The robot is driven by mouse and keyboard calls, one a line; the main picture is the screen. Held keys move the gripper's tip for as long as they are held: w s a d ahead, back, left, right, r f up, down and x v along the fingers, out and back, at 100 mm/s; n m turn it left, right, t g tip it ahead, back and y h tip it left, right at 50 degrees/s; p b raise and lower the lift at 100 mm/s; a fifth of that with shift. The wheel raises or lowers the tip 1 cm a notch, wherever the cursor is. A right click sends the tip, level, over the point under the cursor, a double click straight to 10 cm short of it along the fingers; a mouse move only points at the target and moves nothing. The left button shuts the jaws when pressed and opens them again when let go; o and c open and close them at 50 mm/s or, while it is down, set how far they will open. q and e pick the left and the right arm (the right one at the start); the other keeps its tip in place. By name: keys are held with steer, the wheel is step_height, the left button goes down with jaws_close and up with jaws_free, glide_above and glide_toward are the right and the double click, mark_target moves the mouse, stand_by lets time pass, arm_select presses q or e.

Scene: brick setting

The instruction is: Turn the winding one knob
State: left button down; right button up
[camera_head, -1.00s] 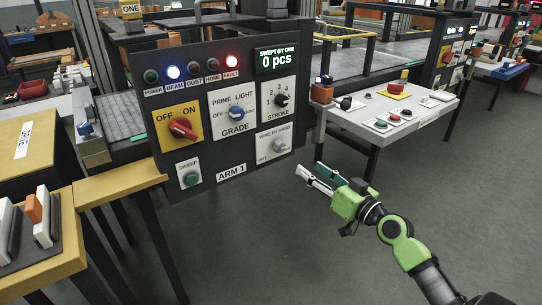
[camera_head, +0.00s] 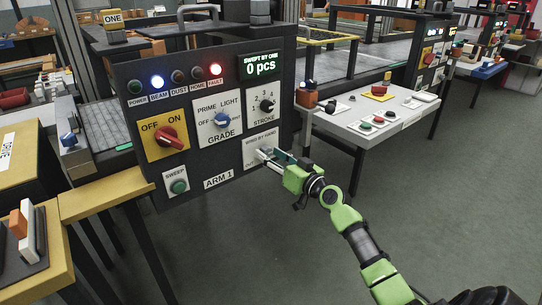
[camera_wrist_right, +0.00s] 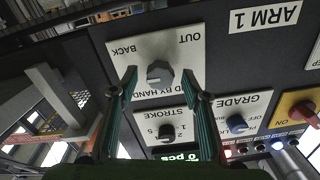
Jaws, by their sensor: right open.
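The hand-winding knob (camera_wrist_right: 160,72) is a grey round knob on a white plate marked OUT and BACK in the right wrist view. In the head view the plate (camera_head: 259,141) sits low on the right of the dark ARM 1 panel (camera_head: 228,172), and my gripper mostly covers the knob. My right gripper (camera_head: 270,157) is open in front of this plate. In the right wrist view its two teal fingers stand on either side of the knob, with gaps between them and it. My left gripper is not in view.
Close by on the panel are the STROKE knob (camera_head: 267,105), the blue GRADE knob (camera_head: 222,120), the red OFF/ON knob (camera_head: 168,137) and the green SWEEP button (camera_head: 179,187). A white control table (camera_head: 340,118) stands to the right. The floor in front is clear.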

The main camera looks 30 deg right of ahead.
steer(key=shift+w, duration=0.1)
steer(key=c, duration=1.1)
steer(key=shift+m, duration=0.5)
